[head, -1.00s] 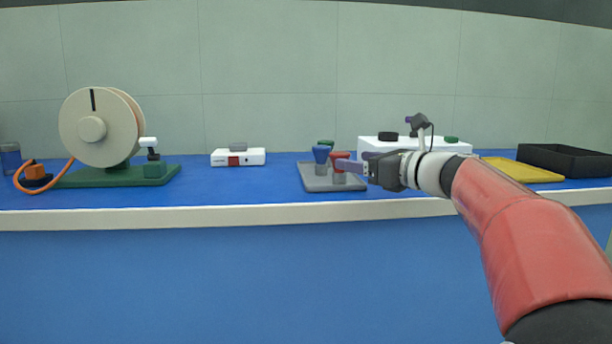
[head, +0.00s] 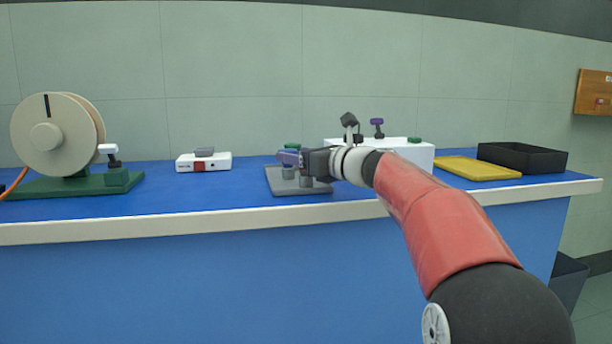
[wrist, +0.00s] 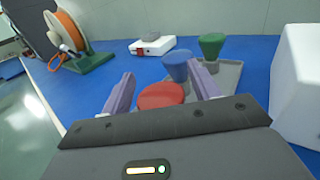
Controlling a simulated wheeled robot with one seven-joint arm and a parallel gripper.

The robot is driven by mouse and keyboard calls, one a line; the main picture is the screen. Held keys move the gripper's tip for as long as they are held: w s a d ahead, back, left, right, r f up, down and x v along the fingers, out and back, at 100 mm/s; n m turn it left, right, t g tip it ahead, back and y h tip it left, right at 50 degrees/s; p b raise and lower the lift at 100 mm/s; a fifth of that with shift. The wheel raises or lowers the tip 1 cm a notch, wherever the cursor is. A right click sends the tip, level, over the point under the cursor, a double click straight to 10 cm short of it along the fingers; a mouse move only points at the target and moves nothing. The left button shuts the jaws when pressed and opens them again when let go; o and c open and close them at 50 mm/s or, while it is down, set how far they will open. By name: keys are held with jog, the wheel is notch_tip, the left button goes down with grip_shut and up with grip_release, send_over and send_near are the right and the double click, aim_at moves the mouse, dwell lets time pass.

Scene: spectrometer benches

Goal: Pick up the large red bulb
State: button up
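In the wrist view the large red bulb (wrist: 160,96) shows its round red top between the two purple fingers of my gripper (wrist: 162,72). The fingers stand apart on either side of it, and I cannot tell whether either touches it. A blue bulb (wrist: 176,66) and a green bulb (wrist: 212,44) stand just beyond, on a grey tray (wrist: 232,72). In the head view my gripper (head: 288,158) is over the grey tray (head: 290,189) and hides the red bulb. The green bulb (head: 292,146) shows just behind it.
A white box (head: 415,157) stands close to the right of the tray. A small white device (head: 218,162) and a large reel on a green base (head: 50,187) are to the left. A yellow tray (head: 470,168) and a black bin (head: 535,159) lie to the right.

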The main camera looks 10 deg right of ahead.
jog(key=c, duration=0.9)
jog(key=shift+r, duration=0.1)
